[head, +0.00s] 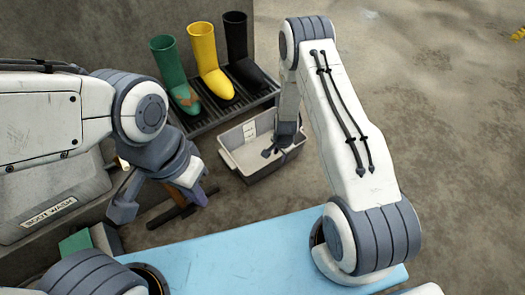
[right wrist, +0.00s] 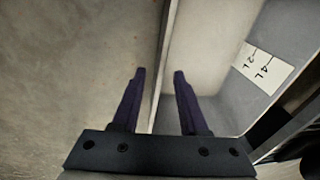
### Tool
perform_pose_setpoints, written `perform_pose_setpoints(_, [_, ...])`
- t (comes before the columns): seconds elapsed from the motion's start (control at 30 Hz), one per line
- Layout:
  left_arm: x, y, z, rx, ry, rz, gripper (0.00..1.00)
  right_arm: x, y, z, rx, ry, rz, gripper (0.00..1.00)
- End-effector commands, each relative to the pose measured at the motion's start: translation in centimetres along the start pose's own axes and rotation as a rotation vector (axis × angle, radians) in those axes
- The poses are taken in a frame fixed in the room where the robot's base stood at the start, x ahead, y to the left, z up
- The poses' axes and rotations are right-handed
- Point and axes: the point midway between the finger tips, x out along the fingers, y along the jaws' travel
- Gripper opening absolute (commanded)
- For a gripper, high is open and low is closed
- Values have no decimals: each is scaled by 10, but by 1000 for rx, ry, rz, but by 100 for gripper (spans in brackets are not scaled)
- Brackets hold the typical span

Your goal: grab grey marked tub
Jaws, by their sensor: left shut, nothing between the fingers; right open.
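The grey tub (head: 236,159) stands on the floor at the centre of the head view. A white label (head: 250,132) is on its inside wall; in the right wrist view the label (right wrist: 263,68) reads 2L and 4L. My right gripper (head: 271,151) is over the tub's right part, its fingers partly hidden by the arm. In the right wrist view the right gripper (right wrist: 160,72) is open, with the tub's rim (right wrist: 160,60) running between its fingers. I cannot tell whether they touch it. My left gripper (head: 204,194) is shut and empty, left of the tub.
Green (head: 172,72), yellow (head: 207,60) and black boots (head: 238,45) stand on a dark slatted rack (head: 208,117) behind the tub. A grey basin marked BOOT WASH (head: 47,220) is at left. A blue surface (head: 245,260) lies in front.

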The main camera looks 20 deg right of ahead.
Motion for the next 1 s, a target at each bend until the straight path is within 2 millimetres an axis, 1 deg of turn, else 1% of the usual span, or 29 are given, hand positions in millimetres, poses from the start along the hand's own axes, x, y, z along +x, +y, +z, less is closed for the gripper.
perform_pose_setpoints(0.03, [9, -1, 0, 0, 0, 0, 0, 10, 1, 0, 1, 0, 1, 43])
perform_pose_setpoints(0.2, [30, -2, 2, 0, 0, 0, 0, 35, 1, -1, 0, 0, 0, 43])
perform_pose_setpoints(0.3, [37, -3, 2, 0, 0, 0, 0, 46, 1, -1, 1, 0, 1, 43])
perform_pose_setpoints(0.53, [35, -2, 2, 0, 0, 0, 0, 45, 0, -1, 0, 0, 0, 43])
perform_pose_setpoints(0.57, [35, -2, 2, 0, 0, 0, 0, 45, 0, -1, 0, 0, 0, 40])
perform_pose_setpoints(0.6, [35, -2, 2, 0, 0, 0, 0, 45, 0, -1, 0, 0, 0, 24])
perform_pose_setpoints(0.67, [35, -2, 2, 0, 0, 0, 0, 45, 0, -1, 0, 0, 0, 1])
perform_pose_setpoints(0.7, [35, -2, 2, 0, 0, 0, 0, 45, 0, -1, 0, 0, 0, 0])
perform_pose_setpoints(1.0, [35, -2, 2, 0, 0, 0, 0, 45, 0, -1, -1, 0, 0, 0])
